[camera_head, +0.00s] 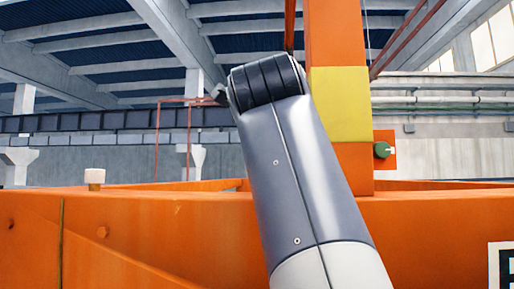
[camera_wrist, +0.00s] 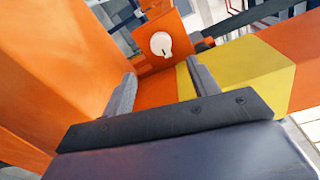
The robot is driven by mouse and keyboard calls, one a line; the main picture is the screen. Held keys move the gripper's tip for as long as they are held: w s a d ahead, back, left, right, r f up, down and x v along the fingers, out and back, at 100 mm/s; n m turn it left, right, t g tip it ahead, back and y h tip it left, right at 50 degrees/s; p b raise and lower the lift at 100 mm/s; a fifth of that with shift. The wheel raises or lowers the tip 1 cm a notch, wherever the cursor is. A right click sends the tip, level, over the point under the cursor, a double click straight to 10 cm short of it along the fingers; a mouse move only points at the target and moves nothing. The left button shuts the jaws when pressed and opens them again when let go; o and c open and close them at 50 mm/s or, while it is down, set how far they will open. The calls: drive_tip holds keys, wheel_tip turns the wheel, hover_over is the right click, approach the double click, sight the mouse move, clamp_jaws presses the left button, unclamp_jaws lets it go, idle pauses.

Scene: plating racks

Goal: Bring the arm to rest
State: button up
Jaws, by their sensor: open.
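My gripper (camera_wrist: 161,68) shows in the wrist view with its two grey fingers spread apart and nothing between them. Beyond the fingertips is an orange plate with a pale round knob (camera_wrist: 160,44) on it. The fingers look apart from the knob, though the depth is hard to judge. In the head view my grey arm rises through the middle of the picture and bends at a dark joint near the top. My gripper cannot be made out there.
An orange post with a yellow band (camera_head: 341,105) stands just behind my arm; the yellow band (camera_wrist: 245,70) also shows in the wrist view. A green knob (camera_head: 382,150) sits on a plate right of the post. A wide orange beam (camera_head: 150,235) crosses low in front.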

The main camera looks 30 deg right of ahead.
drive_tip(key=shift+s+a, duration=0.1)
drive_tip(key=shift+s, duration=0.05)
drive_tip(key=p+x, duration=0.3)
drive_tip(key=x, duration=0.8)
drive_tip(key=shift+s, duration=0.1)
idle(0.4)
